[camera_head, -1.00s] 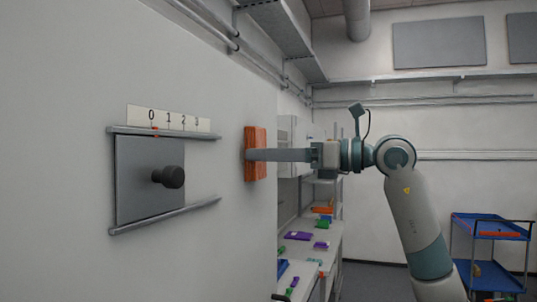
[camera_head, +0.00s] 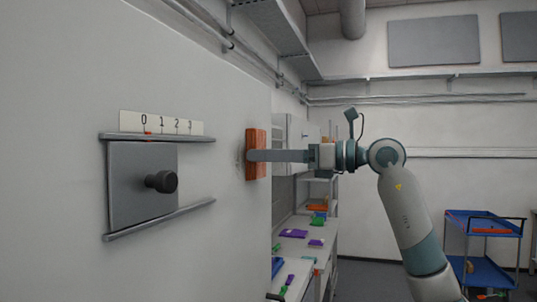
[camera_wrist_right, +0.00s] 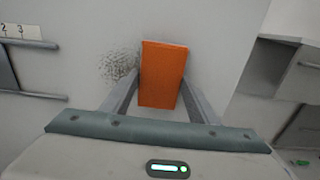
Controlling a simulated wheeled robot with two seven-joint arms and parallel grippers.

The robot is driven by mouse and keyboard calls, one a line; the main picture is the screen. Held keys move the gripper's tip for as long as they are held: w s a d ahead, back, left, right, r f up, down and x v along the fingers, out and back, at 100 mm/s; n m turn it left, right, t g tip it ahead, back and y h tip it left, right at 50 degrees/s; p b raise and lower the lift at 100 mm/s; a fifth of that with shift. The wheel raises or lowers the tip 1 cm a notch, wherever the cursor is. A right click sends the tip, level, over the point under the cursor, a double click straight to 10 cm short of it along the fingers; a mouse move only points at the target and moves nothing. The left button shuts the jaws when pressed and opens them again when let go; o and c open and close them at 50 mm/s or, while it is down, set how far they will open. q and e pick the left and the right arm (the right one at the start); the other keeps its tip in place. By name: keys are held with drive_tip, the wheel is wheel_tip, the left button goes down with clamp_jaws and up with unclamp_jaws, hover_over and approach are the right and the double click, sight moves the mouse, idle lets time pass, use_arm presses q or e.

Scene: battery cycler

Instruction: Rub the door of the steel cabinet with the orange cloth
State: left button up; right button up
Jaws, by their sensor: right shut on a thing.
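The orange cloth (camera_head: 256,143) is a thick upright block against a large pale flat face (camera_head: 225,220), apparently the cabinet door. My right gripper (camera_head: 252,156) is shut on the cloth, reaching in from the right. In the right wrist view the cloth (camera_wrist_right: 163,75) sits between the two fingers of my right gripper (camera_wrist_right: 160,92). A dark speckled smudge (camera_wrist_right: 119,66) shows on the pale face just left of the cloth; it is faint in the head view (camera_head: 240,158). Whether the cloth presses on the face is hard to tell. My left gripper is out of view.
A grey sliding plate (camera_head: 135,205) with a black knob (camera_head: 161,181) sits between two rails on the pale face, under a numbered scale (camera_head: 185,127). A bench (camera_head: 297,265) with coloured items lies behind. A blue trolley (camera_head: 487,219) stands at the far right.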

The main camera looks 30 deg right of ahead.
drive_tip(key=shift+w, duration=0.1)
drive_tip(key=shift+w+d+p, duration=0.65)
drive_tip(key=shift+w+d, duration=0.5)
drive_tip(key=shift+d, duration=0.2)
drive_tip(key=shift+s+a, duration=0.1)
drive_tip(key=shift+s+a+b, duration=0.5)
drive_tip(key=shift+s+a, duration=0.65)
drive_tip(key=shift+a, duration=0.1)
drive_tip(key=shift+s+a, duration=0.1)
drive_tip(key=shift+s+a+b, duration=0.4)
drive_tip(key=shift+s+a, duration=0.65)
drive_tip(key=shift+a, duration=0.2)
drive_tip(key=shift+s+a, duration=0.1)
